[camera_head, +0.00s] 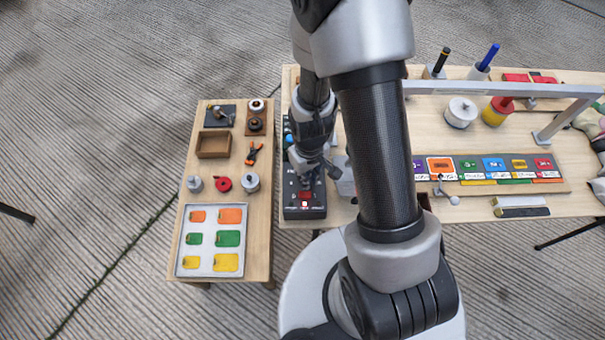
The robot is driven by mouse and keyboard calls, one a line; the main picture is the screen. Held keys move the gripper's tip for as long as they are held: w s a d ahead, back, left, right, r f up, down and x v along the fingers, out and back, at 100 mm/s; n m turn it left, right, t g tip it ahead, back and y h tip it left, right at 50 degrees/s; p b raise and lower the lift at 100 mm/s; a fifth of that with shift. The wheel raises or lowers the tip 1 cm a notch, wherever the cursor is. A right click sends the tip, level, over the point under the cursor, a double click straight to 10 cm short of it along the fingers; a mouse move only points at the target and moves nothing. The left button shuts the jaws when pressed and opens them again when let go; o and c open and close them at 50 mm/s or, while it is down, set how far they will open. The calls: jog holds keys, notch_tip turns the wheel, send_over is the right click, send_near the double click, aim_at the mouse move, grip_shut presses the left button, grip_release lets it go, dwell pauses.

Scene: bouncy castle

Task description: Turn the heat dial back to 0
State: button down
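A black control box (291,200) lies near the left end of the larger table, with white lettering and a small red patch at its front end. My gripper (307,182) points down over this box and covers its middle. I cannot make out the heat dial, which may be hidden under my gripper. The dial's setting does not show. My gripper's fingers are small and dark against the box, so I cannot tell whether they are open, shut or touching anything.
A smaller table (262,225) at the left holds a wooden tray (213,144), an orange-black clamp (253,153) and a board of coloured patches (212,262). A metal frame (500,89) spans the larger table's right part, near a colour strip (491,174), pots and pens.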

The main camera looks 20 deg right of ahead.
jog(key=shift+w+d+f, duration=0.1)
jog(key=shift+d+f, duration=0.3)
jog(key=shift+d, duration=0.25)
jog(key=c, duration=2.4)
grip_release()
jog(key=c, duration=2.1)
grip_release()
jog(key=shift+w+d, duration=0.15)
jog(key=shift+w, duration=0.1)
jog(key=shift+w+d+f, duration=0.1)
jog(key=shift+w+d, duration=0.15)
jog(key=shift+d, duration=0.05)
grip_shut()
jog(key=shift+s, duration=0.25)
jog(key=shift+s+d, duration=0.1)
jog(key=shift+d, duration=0.05)
notch_tip(320, 180, up, 6)
jog(key=p, duration=0.4)
jog(key=shift+p, duration=0.3)
jog(key=shift+c, duration=1)
grip_release()
